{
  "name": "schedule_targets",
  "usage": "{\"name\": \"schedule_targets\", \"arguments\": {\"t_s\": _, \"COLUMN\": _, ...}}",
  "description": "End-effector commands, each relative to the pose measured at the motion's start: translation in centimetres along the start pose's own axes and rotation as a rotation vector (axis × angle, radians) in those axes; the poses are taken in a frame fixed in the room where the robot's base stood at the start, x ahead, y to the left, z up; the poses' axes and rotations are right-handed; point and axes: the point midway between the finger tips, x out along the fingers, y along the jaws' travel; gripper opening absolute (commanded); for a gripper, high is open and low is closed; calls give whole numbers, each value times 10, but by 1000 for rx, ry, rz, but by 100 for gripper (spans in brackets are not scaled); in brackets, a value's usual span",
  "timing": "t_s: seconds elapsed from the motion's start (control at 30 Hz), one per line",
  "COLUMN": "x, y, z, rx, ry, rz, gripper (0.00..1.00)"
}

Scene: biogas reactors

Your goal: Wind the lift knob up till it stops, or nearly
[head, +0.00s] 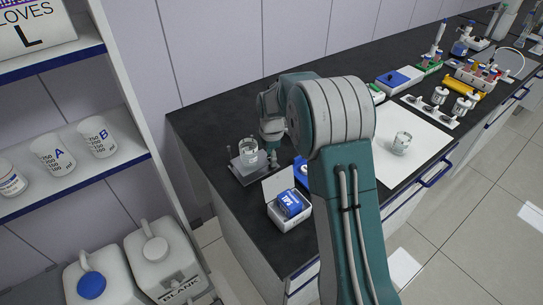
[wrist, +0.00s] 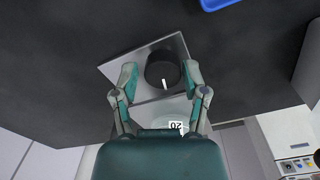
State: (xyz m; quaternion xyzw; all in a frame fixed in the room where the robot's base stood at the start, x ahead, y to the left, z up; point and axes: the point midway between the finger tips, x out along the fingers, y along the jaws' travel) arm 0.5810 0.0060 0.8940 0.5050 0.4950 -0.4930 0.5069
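The lift knob (wrist: 163,68) is a round black disc with a white mark, seen from above over a grey metal plate (wrist: 118,68) in the wrist view. My gripper (wrist: 160,72) is open, with one finger on each side of the knob. A small gap shows at the left finger; whether the right finger touches is hard to tell. A glass beaker (head: 248,153) stands on the lift's metal stand (head: 243,173) in the head view. Part of a beaker with a "20" label (wrist: 176,126) shows behind my gripper. My arm hides the knob in the head view.
A white box with a blue packet (head: 290,204) stands at the bench's front edge, near my arm. Another beaker (head: 401,143) stands on a white mat to the right. A shelf (head: 95,170) with labelled beakers is at the left. Dark bench top (head: 215,115) is clear behind the stand.

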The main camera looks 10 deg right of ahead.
Motion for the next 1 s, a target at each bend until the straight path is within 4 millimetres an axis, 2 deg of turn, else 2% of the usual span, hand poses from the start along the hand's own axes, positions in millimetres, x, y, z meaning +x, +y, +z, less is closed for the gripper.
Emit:
{"name": "schedule_targets", "arguments": {"t_s": 0.27, "x": -2, "y": -1, "z": 0, "rx": 0, "ry": 0, "rz": -2, "gripper": 59}}
{"name": "schedule_targets", "arguments": {"t_s": 0.37, "x": -10, "y": 0, "z": 0, "rx": 0, "ry": 0, "rz": 1, "gripper": 59}}
{"name": "schedule_targets", "arguments": {"t_s": 0.8, "x": -96, "y": 1, "z": -1, "rx": -1, "ry": -1, "rz": 1, "gripper": 59}}
{"name": "schedule_targets", "arguments": {"t_s": 1.0, "x": -116, "y": 1, "z": -1, "rx": -1, "ry": -1, "rz": -3, "gripper": 59}}
